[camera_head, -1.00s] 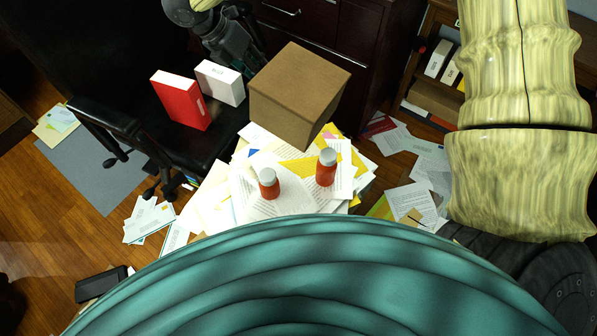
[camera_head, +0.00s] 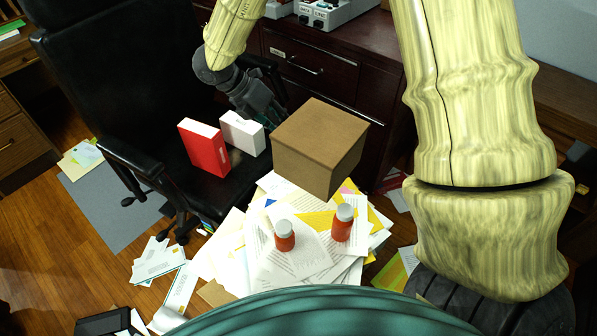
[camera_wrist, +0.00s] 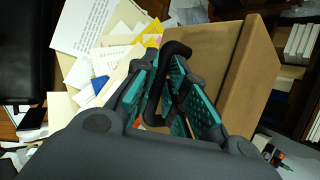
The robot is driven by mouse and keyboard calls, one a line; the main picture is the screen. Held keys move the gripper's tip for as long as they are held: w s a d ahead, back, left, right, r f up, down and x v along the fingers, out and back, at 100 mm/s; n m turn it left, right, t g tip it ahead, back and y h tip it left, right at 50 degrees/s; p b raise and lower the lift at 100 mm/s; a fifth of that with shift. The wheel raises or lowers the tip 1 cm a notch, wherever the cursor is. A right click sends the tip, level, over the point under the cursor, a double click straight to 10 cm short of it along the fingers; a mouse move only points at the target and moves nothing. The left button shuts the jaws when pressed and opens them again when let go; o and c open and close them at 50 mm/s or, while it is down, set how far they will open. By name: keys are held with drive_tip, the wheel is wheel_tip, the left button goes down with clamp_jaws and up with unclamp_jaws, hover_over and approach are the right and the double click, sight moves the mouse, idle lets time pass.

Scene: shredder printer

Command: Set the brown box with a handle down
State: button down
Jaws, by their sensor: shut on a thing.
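The brown box (camera_head: 318,150) is a plain cardboard-coloured cube in the middle of the head view, at the far edge of a paper pile. My gripper (camera_head: 272,115) reaches its far left side, and the box hides part of the fingers. In the wrist view, the black handle (camera_wrist: 176,50) stands out from a face of the brown box (camera_wrist: 255,75). My gripper (camera_wrist: 170,90) is shut on this handle, with teal pads on both sides of it. I cannot tell whether the box touches anything below.
A red box (camera_head: 203,148) and a white box (camera_head: 242,132) stand on the black chair (camera_head: 120,130) at left. Two orange bottles (camera_head: 284,235) (camera_head: 343,223) stand on the paper pile (camera_head: 262,262). A dark drawer cabinet (camera_head: 330,62) is behind. Bare wood floor shows at lower left.

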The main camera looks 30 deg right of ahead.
wheel_tip(320, 180, down, 17)
drive_tip(key=b, duration=0.1)
drive_tip(key=c, duration=1.5)
unclamp_jaws()
drive_tip(key=shift+o, duration=0.2)
